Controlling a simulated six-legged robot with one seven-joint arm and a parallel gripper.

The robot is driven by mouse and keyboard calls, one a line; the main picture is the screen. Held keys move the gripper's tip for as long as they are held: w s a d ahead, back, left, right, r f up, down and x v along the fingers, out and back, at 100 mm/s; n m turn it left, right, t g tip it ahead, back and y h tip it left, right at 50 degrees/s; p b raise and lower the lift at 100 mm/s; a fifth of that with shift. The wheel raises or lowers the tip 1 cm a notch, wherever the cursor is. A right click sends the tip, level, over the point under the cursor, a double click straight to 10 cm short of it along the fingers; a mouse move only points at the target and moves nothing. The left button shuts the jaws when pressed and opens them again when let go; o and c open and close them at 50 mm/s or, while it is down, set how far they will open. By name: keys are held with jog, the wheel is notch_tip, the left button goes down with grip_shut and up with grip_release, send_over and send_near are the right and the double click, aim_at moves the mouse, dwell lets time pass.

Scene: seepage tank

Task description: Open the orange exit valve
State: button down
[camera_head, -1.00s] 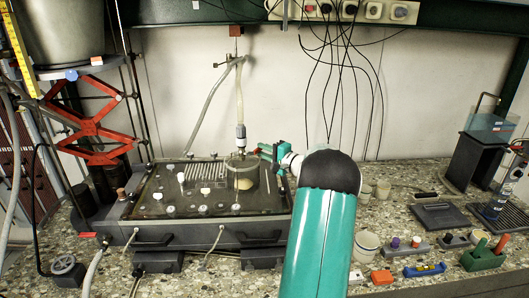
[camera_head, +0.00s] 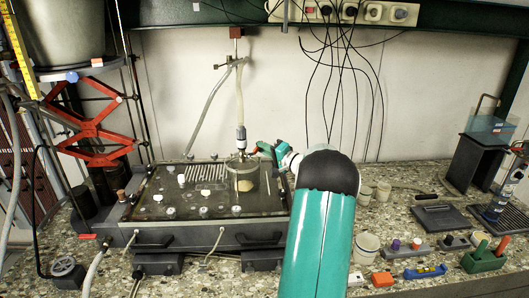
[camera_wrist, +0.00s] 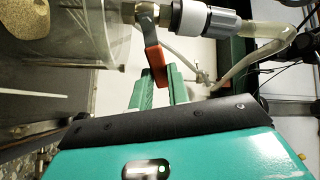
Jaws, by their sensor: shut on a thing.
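The orange valve handle (camera_wrist: 157,66) hangs from a metal lever on a brass fitting beside the clear cylinder (camera_wrist: 92,40) in the wrist view. The lever slants down across the hose line rather than along it. My gripper (camera_wrist: 160,80) has one green finger on each side of the orange end and is shut on it. In the head view my gripper (camera_head: 266,150) reaches in from the right at the top of the cylinder (camera_head: 242,174) on the tank. The valve body is too small there to make out, and my fingers partly hide the handle.
A grey and white connector (camera_wrist: 203,18) joins the valve to a clear hose (camera_wrist: 268,30). The dark tank lid (camera_head: 160,193) carries several white knobs. Cups (camera_head: 367,246), small tools and a green holder (camera_head: 484,260) stand on the bench to the right. Black cables (camera_head: 340,85) hang behind.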

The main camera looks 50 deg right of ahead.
jog(key=a+r+n, duration=0.1)
jog(key=n, duration=0.3)
jog(key=a+r+n+y, duration=0.1)
jog(key=n, duration=0.3)
jog(key=a+r+n+t+y, duration=0.1)
jog(key=a+n, duration=0.1)
jog(key=n, duration=0.2)
jog(key=shift+s+r+n, duration=0.15)
jog(key=shift+r+n, duration=0.1)
jog(key=shift+n, duration=0.15)
jog(key=shift+s+a+n+y, duration=0.1)
jog(key=shift+a+n+y, duration=0.15)
jog(key=shift+n, duration=0.5)
jog(key=shift+a+n+y, duration=0.15)
jog(key=shift+a+n, duration=0.15)
jog(key=shift+n, duration=0.45)
jog(key=c, duration=1.6)
grip_release()
jog(key=shift+a, duration=0.1)
